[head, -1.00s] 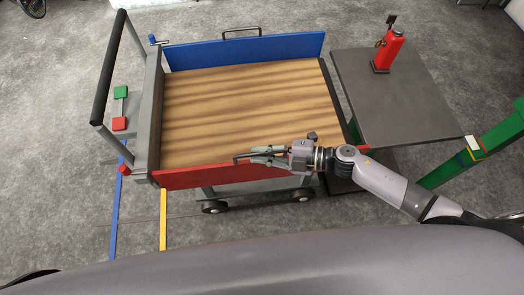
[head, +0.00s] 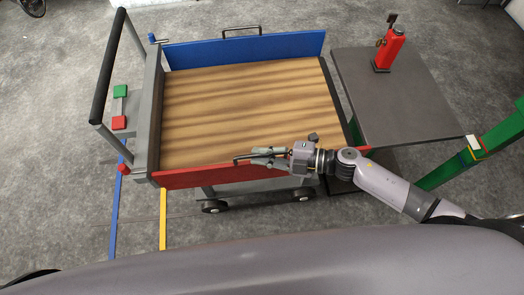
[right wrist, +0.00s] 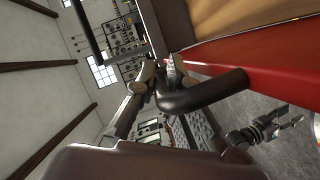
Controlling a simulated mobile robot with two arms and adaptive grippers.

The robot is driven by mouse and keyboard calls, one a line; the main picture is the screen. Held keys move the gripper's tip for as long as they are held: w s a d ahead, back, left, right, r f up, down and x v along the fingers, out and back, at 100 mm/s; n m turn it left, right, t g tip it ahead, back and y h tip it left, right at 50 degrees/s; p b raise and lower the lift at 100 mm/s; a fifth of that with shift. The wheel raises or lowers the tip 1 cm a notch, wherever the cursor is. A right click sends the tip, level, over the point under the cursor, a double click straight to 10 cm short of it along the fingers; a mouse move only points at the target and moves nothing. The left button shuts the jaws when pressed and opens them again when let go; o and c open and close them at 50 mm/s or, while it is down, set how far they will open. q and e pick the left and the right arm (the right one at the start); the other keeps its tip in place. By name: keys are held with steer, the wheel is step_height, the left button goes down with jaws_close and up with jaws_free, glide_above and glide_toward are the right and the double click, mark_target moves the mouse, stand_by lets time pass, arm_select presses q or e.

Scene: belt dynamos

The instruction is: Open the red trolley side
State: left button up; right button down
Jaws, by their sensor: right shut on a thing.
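The trolley's red side (head: 205,177) stands upright along the near edge of the wooden bed (head: 240,105). A dark bar handle (head: 241,158) is fixed to this side. My right gripper (head: 262,157) is shut on the handle. In the right wrist view the dark handle (right wrist: 212,92) curves out from the red side (right wrist: 270,62), with the fingers of my right gripper (right wrist: 158,82) at its far part. The fingers partly hide the handle. A small red knob (head: 122,169) is at the trolley's near left corner.
The blue side (head: 245,50) stands upright at the far edge. A push bar (head: 108,70) rises at the left. A dark table (head: 395,100) with a red bottle-like object (head: 388,50) stands at the right. A green beam (head: 475,148) is beside my right arm.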

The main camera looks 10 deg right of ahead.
arm_select(q)
step_height(320, 180, down, 6)
steer(key=b, duration=0.5)
steer(key=shift+b, duration=0.35)
arm_select(e)
steer(key=s+f+n+t+y, duration=0.1)
steer(key=s+f+n, duration=0.2)
steer(key=s, duration=0.7)
steer(key=shift+f, duration=0.35)
